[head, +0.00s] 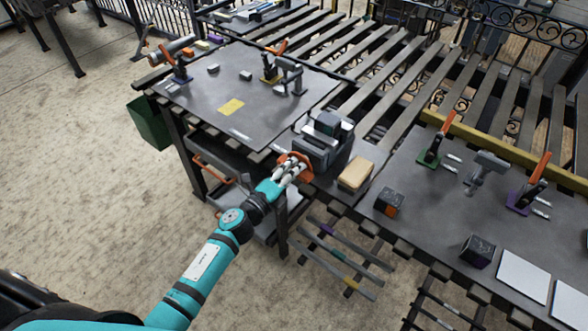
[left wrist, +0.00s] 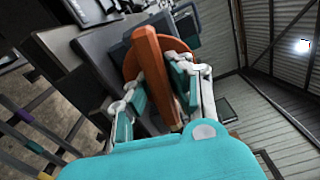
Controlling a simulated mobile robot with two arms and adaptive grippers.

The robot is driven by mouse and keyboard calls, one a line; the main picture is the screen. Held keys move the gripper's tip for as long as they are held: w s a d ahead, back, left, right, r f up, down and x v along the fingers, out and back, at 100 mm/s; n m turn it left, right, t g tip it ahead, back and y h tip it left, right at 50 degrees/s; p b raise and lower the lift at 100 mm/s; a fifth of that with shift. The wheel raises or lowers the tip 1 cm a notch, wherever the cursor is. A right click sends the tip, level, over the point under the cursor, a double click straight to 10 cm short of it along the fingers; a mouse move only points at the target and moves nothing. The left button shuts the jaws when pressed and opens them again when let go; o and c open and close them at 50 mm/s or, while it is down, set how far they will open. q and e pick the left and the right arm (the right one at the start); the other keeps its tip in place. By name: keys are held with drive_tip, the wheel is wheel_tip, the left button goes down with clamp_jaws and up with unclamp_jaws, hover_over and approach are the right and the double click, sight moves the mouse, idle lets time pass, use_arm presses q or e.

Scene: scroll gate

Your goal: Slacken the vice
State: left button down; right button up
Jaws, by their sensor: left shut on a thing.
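The vice (head: 325,138) is a dark grey block at the front edge of the metal table, in the middle of the head view. Its orange handle (head: 306,174) faces the front. In the left wrist view the handle shows as an orange bar (left wrist: 152,60) in front of a round orange disc. My left gripper (head: 291,168) is at the handle, with its fingers on either side of the bar, shut on it; the fingers also show in the left wrist view (left wrist: 163,92). The gap between the vice jaws is too small to judge. My right gripper is not in view.
A tan block (head: 356,173) lies right of the vice, with a dark cube (head: 389,202) beyond it. Orange-handled clamps (head: 433,143) stand on the right plate. A lower shelf (head: 205,165) is under the left table. Open floor (head: 80,150) lies to the left.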

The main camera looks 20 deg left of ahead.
use_arm(q)
drive_tip(key=shift+n, duration=0.3)
drive_tip(key=n+p, duration=0.1)
drive_tip(key=n, duration=0.2)
drive_tip(key=n+p, duration=0.1)
drive_tip(key=n, duration=0.2)
drive_tip(key=shift+n, duration=0.3)
drive_tip(key=n+p, duration=0.1)
drive_tip(key=n, duration=0.2)
drive_tip(key=shift+n, duration=0.3)
drive_tip(key=n+p, duration=0.1)
drive_tip(key=n, duration=0.2)
drive_tip(key=shift+n, duration=0.3)
drive_tip(key=n, duration=0.5)
drive_tip(key=shift+p, duration=0.3)
drive_tip(key=n, duration=0.6)
drive_tip(key=shift+b, duration=0.3)
drive_tip(key=shift+n, duration=0.5)
